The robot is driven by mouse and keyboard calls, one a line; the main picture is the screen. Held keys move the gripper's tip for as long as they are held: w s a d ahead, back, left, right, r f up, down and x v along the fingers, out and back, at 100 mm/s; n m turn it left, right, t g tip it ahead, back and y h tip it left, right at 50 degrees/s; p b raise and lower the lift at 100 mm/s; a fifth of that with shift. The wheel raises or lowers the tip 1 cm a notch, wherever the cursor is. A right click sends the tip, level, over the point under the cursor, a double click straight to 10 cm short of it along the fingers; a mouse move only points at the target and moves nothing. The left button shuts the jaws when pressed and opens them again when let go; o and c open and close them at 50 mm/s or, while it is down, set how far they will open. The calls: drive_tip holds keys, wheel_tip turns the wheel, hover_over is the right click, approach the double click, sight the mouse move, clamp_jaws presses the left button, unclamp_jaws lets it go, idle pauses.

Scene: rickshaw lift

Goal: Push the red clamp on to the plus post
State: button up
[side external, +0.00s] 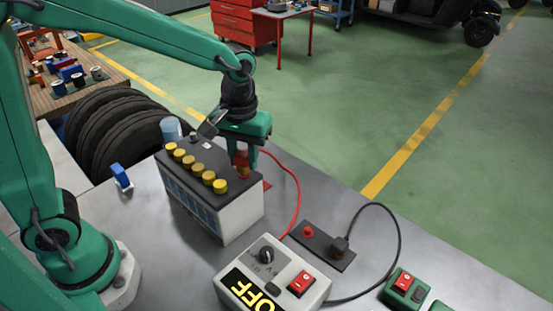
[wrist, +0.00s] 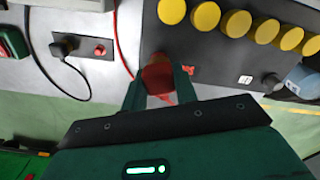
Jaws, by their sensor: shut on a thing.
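My gripper (side external: 242,160) is shut on the red clamp (wrist: 158,77), which sits between the two green fingers in the wrist view. The clamp is over the near-right end of the battery's top (side external: 203,160), beside the row of yellow caps (side external: 196,169). A red mark (wrist: 188,70) shows on the battery top next to the clamp. The plus post is hidden by the clamp and fingers, so I cannot tell whether the clamp touches it or how far down it sits. The other post (side external: 193,136) stands at the far end of the battery.
A grey box (side external: 240,290) reads OFF. A blue item (side external: 121,176) lies left; a pale blue cup (side external: 171,129) stands behind. Green boxes (side external: 404,288) are at right.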

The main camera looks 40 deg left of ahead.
drive_tip(key=shift+f, duration=0.5)
idle(0.9)
drive_tip(key=shift+r, duration=1.35)
idle(0.3)
drive_tip(key=shift+f, duration=1.35)
idle(2.9)
drive_tip(key=o, duration=1.3)
